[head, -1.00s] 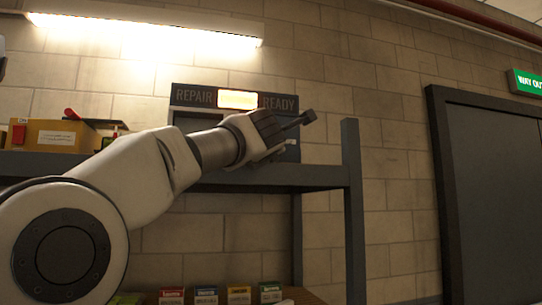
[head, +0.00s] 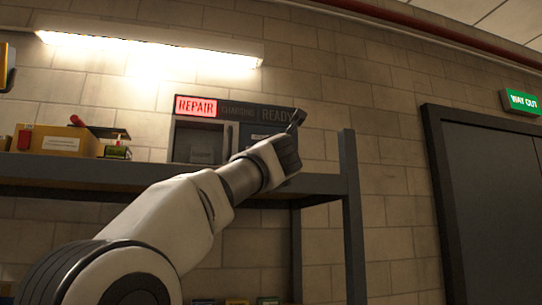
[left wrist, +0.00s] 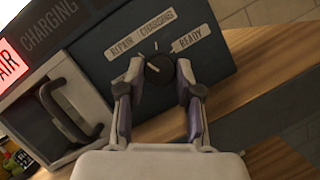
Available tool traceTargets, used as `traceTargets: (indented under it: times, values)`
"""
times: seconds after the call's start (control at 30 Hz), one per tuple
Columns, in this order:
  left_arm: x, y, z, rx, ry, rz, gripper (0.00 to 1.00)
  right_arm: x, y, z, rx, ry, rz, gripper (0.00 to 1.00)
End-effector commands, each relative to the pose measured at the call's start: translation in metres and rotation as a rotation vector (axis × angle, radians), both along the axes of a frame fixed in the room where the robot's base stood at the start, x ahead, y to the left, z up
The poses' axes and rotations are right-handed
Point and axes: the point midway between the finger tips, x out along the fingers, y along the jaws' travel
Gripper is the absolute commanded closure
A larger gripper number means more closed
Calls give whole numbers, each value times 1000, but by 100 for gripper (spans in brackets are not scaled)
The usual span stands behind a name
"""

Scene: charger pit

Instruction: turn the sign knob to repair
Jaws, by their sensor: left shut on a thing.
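The sign (head: 236,108) on the shelf unit has its REPAIR panel (head: 196,106) lit red, while CHARGING and READY are dark. The lit panel also shows at the left edge of the left wrist view (left wrist: 9,64). The round black sign knob (left wrist: 158,70) is on the dark panel under the labels REPAIR, CHARGING and READY, with a small white mark on it. My left gripper (left wrist: 158,76) has its fingers on either side of the knob and is shut on it. In the head view my left gripper (head: 298,122) reaches the panel's right side and hides the knob. My right gripper is not in view.
A grey open box with a handle (left wrist: 62,112) is left of the knob panel. A yellow box (head: 60,141) with a red item stands on the shelf (head: 80,172) at left. A shelf post (head: 352,210) stands right of my arm, with a dark door (head: 490,200) beyond.

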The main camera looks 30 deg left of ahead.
Motion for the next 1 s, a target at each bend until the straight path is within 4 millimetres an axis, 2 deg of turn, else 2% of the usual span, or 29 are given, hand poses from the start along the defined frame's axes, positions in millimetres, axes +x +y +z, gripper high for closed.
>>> traceTargets:
  times: [0.27,0.3,0.37,0.83,1.0]
  values:
    - [3,0,-5,-3,7,1,100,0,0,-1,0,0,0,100]
    - [3,0,-5,-3,7,1,58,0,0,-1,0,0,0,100]
    - [2,0,-4,-3,7,1,40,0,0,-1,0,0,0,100]
    - [1,0,-1,0,3,0,40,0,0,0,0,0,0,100]
    - [0,1,3,48,61,-1,40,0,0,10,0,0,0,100]
